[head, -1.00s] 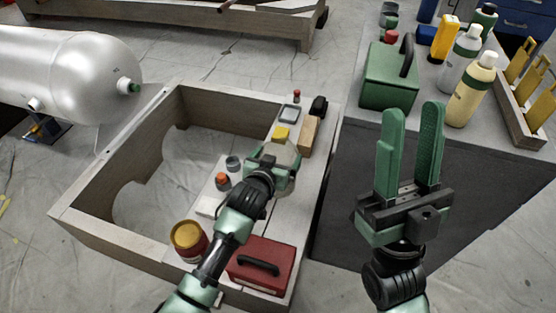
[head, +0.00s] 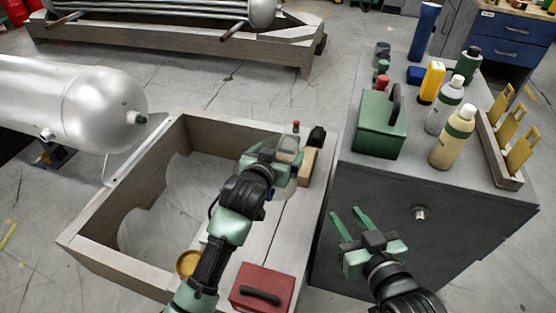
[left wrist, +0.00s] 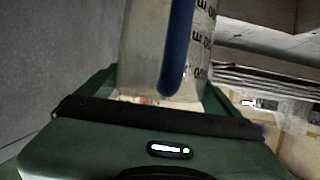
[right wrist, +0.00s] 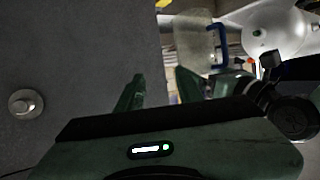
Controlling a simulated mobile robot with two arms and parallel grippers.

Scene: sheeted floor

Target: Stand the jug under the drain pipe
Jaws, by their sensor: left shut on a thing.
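The jug (head: 287,186) is clear, mostly hidden behind my left gripper (head: 277,163) in the head view. The left wrist view shows its printed marks and blue handle (left wrist: 177,45) between the fingers. My left gripper is shut on the jug, over the wooden box's right-hand shelf. The right wrist view also shows the jug (right wrist: 193,40). My right gripper (head: 349,216) is open and empty, low beside the grey cabinet front. A silver tank (head: 85,105) at left has a green-capped end fitting (head: 141,118) and a small fitting below (head: 47,134). I cannot tell which is the drain pipe.
The wooden box (head: 85,240) has an open well. A red toolbox (head: 262,287) sits at its near end. The grey cabinet (head: 440,225) has a metal stub (head: 420,213) on its front. A green box (head: 379,125) and bottles (head: 454,138) crowd its top.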

